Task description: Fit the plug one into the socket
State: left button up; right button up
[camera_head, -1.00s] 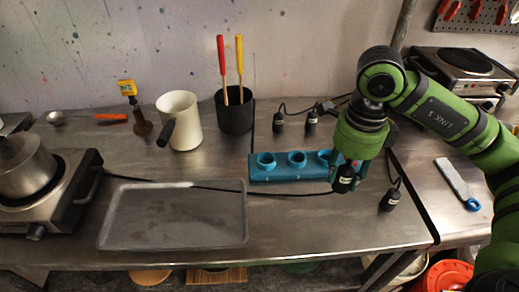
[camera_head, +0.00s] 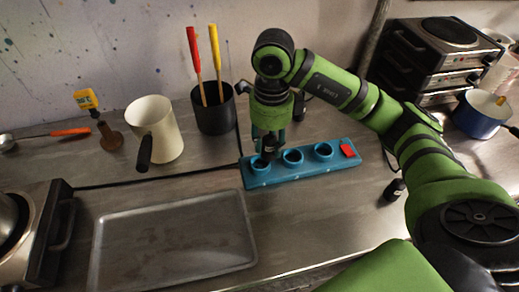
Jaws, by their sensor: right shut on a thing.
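My right gripper (camera_head: 270,141) is shut on a black plug (camera_head: 269,154), pointing down over the left end of the blue socket block (camera_head: 304,171). The plug's lower end overlaps the back of the leftmost socket ring (camera_head: 260,168) in the picture; I cannot tell whether it is in the ring or just above it. The middle ring (camera_head: 293,157) and right ring (camera_head: 323,150) look empty. A red patch (camera_head: 347,151) is at the block's right end. The held plug's label is not readable. My left gripper is not in view.
Another black plug (camera_head: 395,190) lies right of the block. A black pot (camera_head: 214,112) with red and yellow handled tools and a cream jug (camera_head: 156,129) stand left of my gripper. A grey tray (camera_head: 175,244) lies at front left. Bare metal is in front of the block.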

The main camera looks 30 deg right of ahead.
jog(key=shift+w+a+f, duration=0.5)
jog(key=shift+w+a, duration=0.2)
jog(key=shift+w, duration=0.05)
jog(key=shift+f+p, duration=0.3)
jog(key=shift+p, duration=0.05)
notch_tip(320, 180, down, 4)
jog(key=shift+r+p, duration=0.2)
jog(key=shift+p, duration=0.45)
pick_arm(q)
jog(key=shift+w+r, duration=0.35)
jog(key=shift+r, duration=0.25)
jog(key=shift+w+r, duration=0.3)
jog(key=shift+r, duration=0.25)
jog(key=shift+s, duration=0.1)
pick_arm(e)
jog(key=shift+f, duration=0.1)
jog(key=shift+f+b, duration=0.15)
jog(key=shift+b, duration=0.15)
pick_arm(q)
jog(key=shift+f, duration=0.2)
pick_arm(e)
jog(key=o, duration=1.2)
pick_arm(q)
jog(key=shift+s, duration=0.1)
